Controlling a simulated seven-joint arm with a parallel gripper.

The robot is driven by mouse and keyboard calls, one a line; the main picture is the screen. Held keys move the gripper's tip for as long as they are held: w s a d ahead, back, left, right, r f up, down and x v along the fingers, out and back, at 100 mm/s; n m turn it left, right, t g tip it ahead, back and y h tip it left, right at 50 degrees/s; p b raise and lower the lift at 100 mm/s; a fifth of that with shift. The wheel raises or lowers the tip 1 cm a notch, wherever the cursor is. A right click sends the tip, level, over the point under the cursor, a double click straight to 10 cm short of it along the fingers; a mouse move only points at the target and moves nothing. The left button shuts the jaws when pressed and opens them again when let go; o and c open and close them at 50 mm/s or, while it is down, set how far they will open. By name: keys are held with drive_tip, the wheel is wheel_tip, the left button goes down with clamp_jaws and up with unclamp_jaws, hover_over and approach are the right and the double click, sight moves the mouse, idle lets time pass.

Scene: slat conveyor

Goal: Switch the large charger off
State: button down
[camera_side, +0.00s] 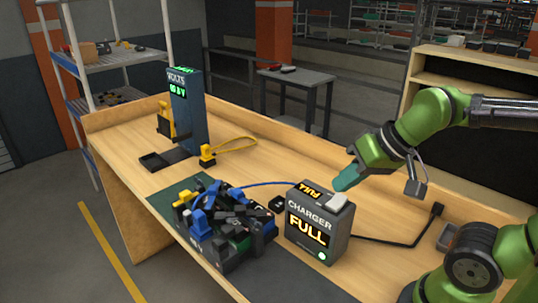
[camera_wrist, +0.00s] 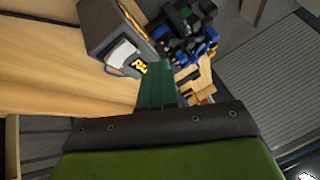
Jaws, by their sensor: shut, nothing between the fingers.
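The large charger (camera_side: 311,252) is a dark grey box on the bench, lettered CHARGER. Its front display glows FULL in orange, a smaller FULL shows on its top, and a green light is lit at its lower front. A white rocker switch (camera_side: 337,201) sits on its top. The charger (camera_wrist: 97,22) and switch (camera_wrist: 122,54) also show in the wrist view. My gripper (camera_side: 343,183), with teal fingers, is shut and empty just above and behind the switch. In the wrist view the fingers (camera_wrist: 156,88) lie beside the switch. I cannot tell whether they touch the charger.
A cluster of dark battery parts with blue and yellow clamps (camera_side: 222,225) stands left of the charger. A blue cable runs behind it. A VOLTS meter post (camera_side: 186,110) and yellow clamp (camera_side: 207,154) stand farther back. A black cable (camera_side: 400,243) lies right of the charger.

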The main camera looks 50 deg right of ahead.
sight(340, 196)
drive_tip(key=w+d+f+g, duration=0.1)
drive_tip(key=g, duration=0.1)
drive_tip(key=w+d+f+n+g+h, duration=0.1)
drive_tip(key=w+d, duration=0.1)
drive_tip(key=shift+w+f+g, duration=0.15)
drive_tip(key=shift+w+g, duration=0.05)
drive_tip(key=shift+g, duration=0.2)
drive_tip(key=d+n+g, duration=0.1)
drive_tip(key=d+n+g+h, duration=0.1)
drive_tip(key=shift+w+d+n+g, duration=0.4)
drive_tip(key=shift+s, duration=0.2)
drive_tip(key=shift+f, duration=1.55)
drive_tip(key=shift+f, duration=0.55)
drive_tip(key=shift+r, duration=2.3)
